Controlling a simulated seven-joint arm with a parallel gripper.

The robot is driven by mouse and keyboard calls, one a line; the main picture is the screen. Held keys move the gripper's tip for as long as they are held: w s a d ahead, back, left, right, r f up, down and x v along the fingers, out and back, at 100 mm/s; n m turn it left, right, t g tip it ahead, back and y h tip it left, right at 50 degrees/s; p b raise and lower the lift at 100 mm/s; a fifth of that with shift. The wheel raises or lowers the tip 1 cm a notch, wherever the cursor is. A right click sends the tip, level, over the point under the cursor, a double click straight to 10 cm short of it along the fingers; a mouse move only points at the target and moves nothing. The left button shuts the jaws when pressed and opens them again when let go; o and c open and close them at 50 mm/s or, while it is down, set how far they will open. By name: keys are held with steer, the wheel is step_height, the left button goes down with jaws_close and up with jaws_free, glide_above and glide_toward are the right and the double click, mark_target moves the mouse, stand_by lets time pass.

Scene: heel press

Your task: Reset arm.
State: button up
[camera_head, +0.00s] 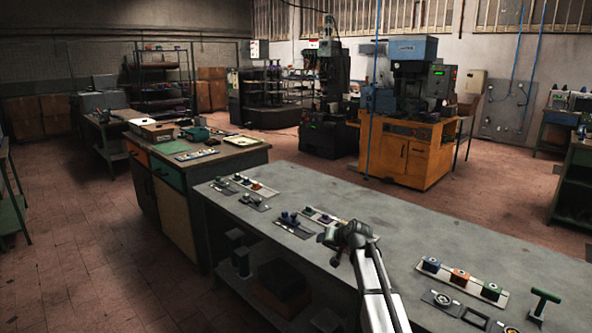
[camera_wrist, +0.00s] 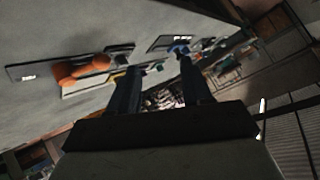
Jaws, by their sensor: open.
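My arm (camera_head: 372,275) reaches up from the bottom of the head view over the grey workbench (camera_head: 385,208). My gripper (camera_head: 330,242) is at its far end, above the bench, small in this view. In the wrist view my gripper (camera_wrist: 158,78) shows two dark fingers set apart, with nothing between them. Beyond the fingers the wrist view is tilted and shows the bench top (camera_wrist: 60,40) and the room. An orange object (camera_wrist: 82,72) lies on the bench to the left of the fingers, apart from them.
Plates with small coloured parts (camera_head: 460,277) lie along the bench's right part, near a green T-shaped handle (camera_head: 543,300). More small parts (camera_head: 290,218) lie on plates at the left. The bench middle (camera_head: 400,215) is clear. An orange-based machine (camera_head: 400,155) stands behind.

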steer(key=s+a+f+y, duration=0.1)
steer(key=s+a+f, duration=0.3)
steer(key=a+f, duration=0.5)
steer(key=s+d+f+g+h, duration=0.1)
steer(key=s+d+f+g, duration=0.2)
steer(key=s+f, duration=0.85)
steer(key=s+d+f+g+h, duration=0.15)
steer(key=s+f+g, duration=0.25)
steer(key=s+f, duration=0.75)
steer(key=s+d+f+g+h, duration=0.1)
steer(key=s+d+f+g, duration=0.15)
steer(key=s+f, duration=0.5)
steer(key=s+d+f+g, duration=0.2)
steer(key=s+d+f, duration=0.1)
steer(key=s+f, duration=0.45)
steer(key=s+d+f+g+h, duration=0.1)
steer(key=s+d+g, duration=0.1)
steer(key=s, duration=0.9)
steer(key=s+d+f+n+g+h, duration=0.1)
steer(key=s+d+f+g, duration=0.1)
steer(key=s, duration=1)
steer(key=shift+s+d+f+g, duration=0.15)
steer(key=shift+d+f+g, duration=0.2)
steer(key=shift+d, duration=0.1)
